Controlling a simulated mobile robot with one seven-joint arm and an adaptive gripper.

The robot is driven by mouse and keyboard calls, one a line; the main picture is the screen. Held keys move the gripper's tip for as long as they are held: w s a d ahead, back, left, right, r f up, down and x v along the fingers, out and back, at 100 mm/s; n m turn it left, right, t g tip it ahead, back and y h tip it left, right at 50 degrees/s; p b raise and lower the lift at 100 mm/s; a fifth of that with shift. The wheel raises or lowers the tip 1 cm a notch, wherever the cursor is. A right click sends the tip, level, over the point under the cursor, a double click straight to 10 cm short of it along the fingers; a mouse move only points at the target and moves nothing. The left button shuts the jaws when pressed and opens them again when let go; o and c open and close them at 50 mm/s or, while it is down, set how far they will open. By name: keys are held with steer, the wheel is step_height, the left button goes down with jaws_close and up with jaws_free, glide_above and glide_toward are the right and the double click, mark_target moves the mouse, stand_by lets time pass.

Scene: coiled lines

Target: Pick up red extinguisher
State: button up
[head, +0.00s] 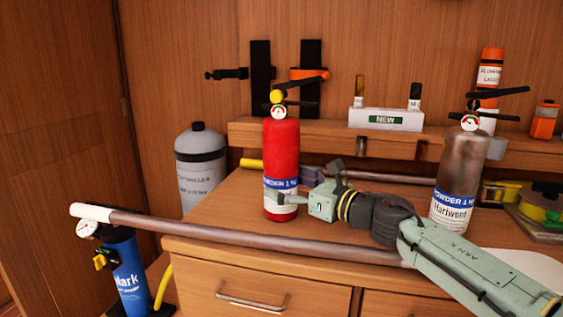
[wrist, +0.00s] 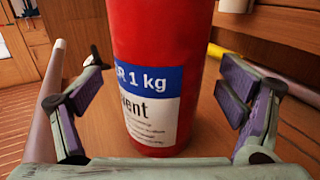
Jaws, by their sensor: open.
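The red extinguisher (head: 281,160) stands upright on the wooden counter, with a blue and white label, a gauge and a yellow part at its top. In the wrist view its lower body (wrist: 165,50) fills the middle, between my fingers. My gripper (head: 305,190) comes in from the right at the height of the extinguisher's label. It is open, with the purple-padded fingers (wrist: 160,106) apart on the left and right of the extinguisher. A gap shows on each side. The extinguisher's top is outside the wrist view.
A brown-grey extinguisher (head: 461,175) stands to the right, behind my arm. A long pipe (head: 240,234) with a white end crosses the counter's front edge. A grey cylinder (head: 201,165) stands at the left. A blue pump (head: 130,275) is at lower left. A shelf (head: 330,137) runs behind.

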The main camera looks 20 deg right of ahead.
steer(key=shift+x, duration=1.1)
steer(key=c, duration=1.6)
steer(key=shift+r, duration=0.25)
steer(key=shift+c, duration=0.3)
steer(key=shift+w+r, duration=0.1)
steer(key=shift+w, duration=0.05)
